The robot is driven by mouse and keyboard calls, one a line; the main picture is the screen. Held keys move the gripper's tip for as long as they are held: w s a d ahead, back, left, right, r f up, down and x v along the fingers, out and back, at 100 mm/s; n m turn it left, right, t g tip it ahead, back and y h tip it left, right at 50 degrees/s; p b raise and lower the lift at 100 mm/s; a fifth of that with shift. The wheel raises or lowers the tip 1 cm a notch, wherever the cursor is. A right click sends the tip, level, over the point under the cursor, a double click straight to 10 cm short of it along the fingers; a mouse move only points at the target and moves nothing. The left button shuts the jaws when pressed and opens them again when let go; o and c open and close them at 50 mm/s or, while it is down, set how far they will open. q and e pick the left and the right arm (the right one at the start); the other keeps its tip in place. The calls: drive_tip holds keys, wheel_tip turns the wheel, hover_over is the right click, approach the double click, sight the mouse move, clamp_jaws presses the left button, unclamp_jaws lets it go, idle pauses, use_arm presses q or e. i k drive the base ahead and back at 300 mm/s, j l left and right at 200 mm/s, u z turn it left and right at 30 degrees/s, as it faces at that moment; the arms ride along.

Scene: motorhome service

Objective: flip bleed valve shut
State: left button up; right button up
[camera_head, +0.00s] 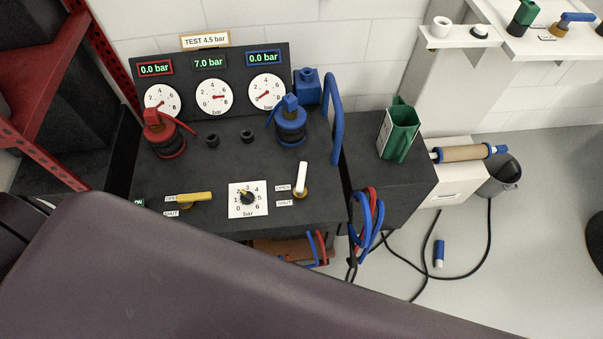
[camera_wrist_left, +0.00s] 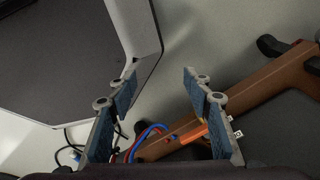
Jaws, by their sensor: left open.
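Two lever valves stand on the black test bench, and I cannot read which is the bleed valve. The white-lever valve (camera_head: 301,179) is at the right, its lever pointing up and away, near the upper of its OPEN and SHUT labels. The yellow-lever valve (camera_head: 195,198) is at the left, its lever lying sideways beside its own OPEN and SHUT labels. My left gripper (camera_wrist_left: 160,80) is open and empty in the left wrist view, with neither valve visible there. Neither gripper shows in the head view.
A dial knob (camera_head: 247,198) sits between the valves. Behind are gauges (camera_head: 214,97), a red coupling (camera_head: 164,137) and a blue coupling (camera_head: 291,124). Hoses (camera_head: 367,222) hang at the right. A large dark shape covers the lower foreground. A brown beam (camera_wrist_left: 262,88) crosses the wrist view.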

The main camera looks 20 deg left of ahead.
sight(300, 190)
drive_tip(key=k+j+z, duration=0.15)
drive_tip(key=k+j, duration=0.2)
drive_tip(key=k+j+z, duration=0.15)
drive_tip(key=k, duration=0.3)
drive_tip(key=j, duration=0.1)
